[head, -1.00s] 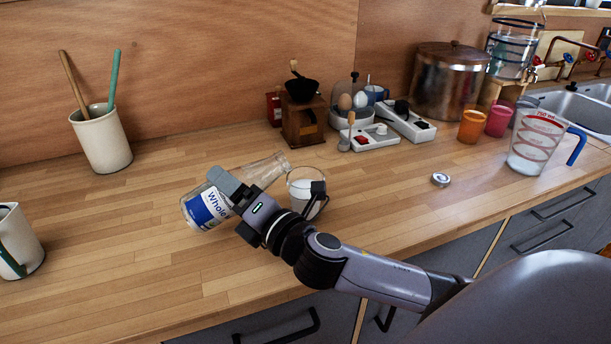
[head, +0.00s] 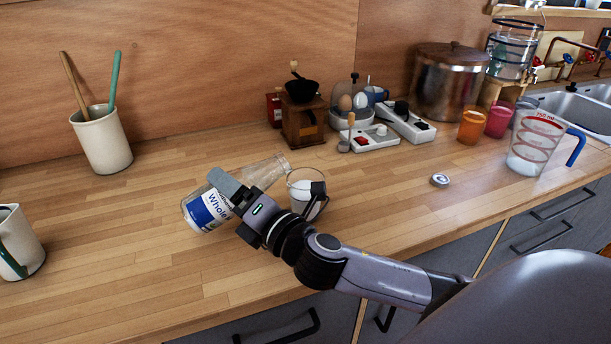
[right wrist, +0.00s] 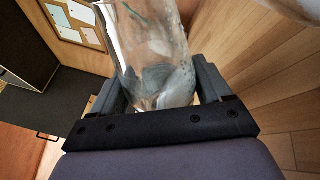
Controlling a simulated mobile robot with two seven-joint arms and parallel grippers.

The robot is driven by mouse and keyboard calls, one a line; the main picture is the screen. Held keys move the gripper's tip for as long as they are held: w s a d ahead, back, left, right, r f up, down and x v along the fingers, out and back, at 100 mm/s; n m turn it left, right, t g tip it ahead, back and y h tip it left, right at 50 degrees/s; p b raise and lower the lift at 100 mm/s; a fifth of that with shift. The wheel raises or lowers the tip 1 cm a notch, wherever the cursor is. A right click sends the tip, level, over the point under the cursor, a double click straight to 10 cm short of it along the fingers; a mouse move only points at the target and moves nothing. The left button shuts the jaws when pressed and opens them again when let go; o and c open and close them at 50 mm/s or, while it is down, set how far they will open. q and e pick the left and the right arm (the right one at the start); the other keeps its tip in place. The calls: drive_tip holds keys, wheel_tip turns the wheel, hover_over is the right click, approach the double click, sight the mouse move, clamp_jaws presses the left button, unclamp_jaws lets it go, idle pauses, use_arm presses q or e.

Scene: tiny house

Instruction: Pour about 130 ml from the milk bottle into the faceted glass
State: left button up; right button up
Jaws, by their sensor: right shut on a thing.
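The milk bottle (head: 205,210) is clear with a blue and white "Whole" label. It is tilted well over above the counter, its neck pointing right and its mouth by the rim of the faceted glass (head: 304,178). My right gripper (head: 232,190) is shut on the bottle's body; the bottle (right wrist: 150,50) also shows between the fingers in the right wrist view. White milk shows inside the glass, which is partly hidden behind my right wrist. I cannot make out a stream at the bottle's mouth. My left gripper is not in view.
A round cap (head: 440,180) lies on the wooden counter (head: 390,215). A measuring jug (head: 536,145) with white liquid stands at the right. A utensil crock (head: 103,140) and a white jug (head: 18,243) are at the left. A coffee grinder (head: 303,122) stands behind the glass.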

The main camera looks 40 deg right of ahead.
sight(254, 180)
drive_tip(key=shift+r+p, duration=0.3)
drive_tip(key=shift+p, duration=0.05)
drive_tip(key=n+p, duration=0.1)
drive_tip(key=n+g+p, duration=0.1)
drive_tip(key=p, duration=0.1)
drive_tip(key=shift+d+f, duration=0.35)
drive_tip(key=shift+s+d+r+p, duration=0.1)
drive_tip(key=shift+d+r+p, duration=0.05)
drive_tip(key=shift+p, duration=0.4)
drive_tip(key=shift+d+r+n, duration=0.15)
drive_tip(key=shift+r+n, duration=0.35)
drive_tip(key=shift+r, duration=0.05)
drive_tip(key=shift+d+r+n+g, duration=0.3)
drive_tip(key=shift+r+g, duration=0.1)
drive_tip(key=shift+r, duration=0.3)
drive_tip(key=shift+s+d+r+n+g+h, duration=0.2)
drive_tip(key=shift+r+n+g+h, duration=0.15)
drive_tip(key=shift+n, duration=0.25)
drive_tip(key=shift+f+n, duration=0.3)
wheel_tip(254, 180, down, 2)
drive_tip(key=shift+w+a+f+n+g+h, duration=0.15)
drive_tip(key=shift+n+g+h, duration=0.5)
drive_tip(key=shift+n, duration=0.35)
drive_tip(key=shift+f+n+g+h, duration=0.2)
drive_tip(key=shift+n+g+h, duration=0.3)
drive_tip(key=shift+n+h, duration=0.65)
